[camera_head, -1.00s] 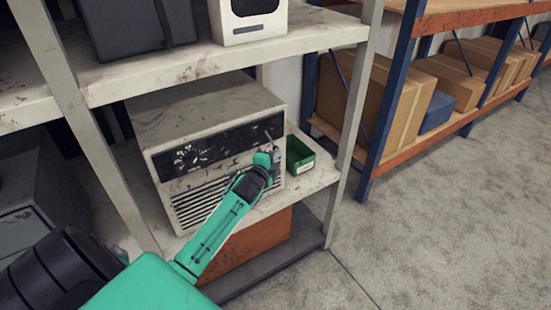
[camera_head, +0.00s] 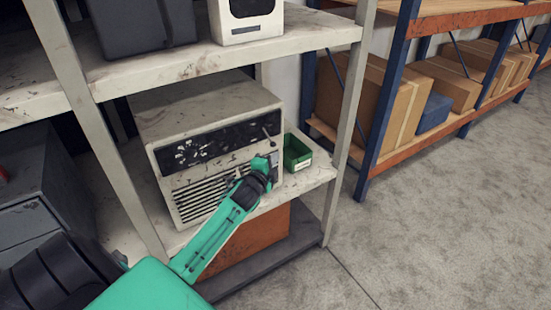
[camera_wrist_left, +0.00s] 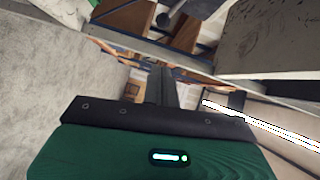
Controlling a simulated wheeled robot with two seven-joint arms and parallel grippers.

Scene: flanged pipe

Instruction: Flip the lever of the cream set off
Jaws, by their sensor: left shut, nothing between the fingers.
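The cream set (camera_head: 205,110) is a worn box on the middle shelf, with a dark window and a slatted grille on its front. A small dark lever (camera_head: 267,132) shows at the right end of the window; its exact position is hard to read. My left gripper (camera_head: 274,160) is at the lower right of the set's front, below the lever and apparently apart from it. In the left wrist view its fingers (camera_wrist_left: 161,86) are together and hold nothing. My right gripper is in neither view.
A green bin (camera_head: 297,153) stands just right of the set, close to my gripper. A shelf upright (camera_head: 347,120) rises beyond it. The upper shelf (camera_head: 200,65) runs above the set. An orange box (camera_head: 250,243) sits below. The floor at right is clear.

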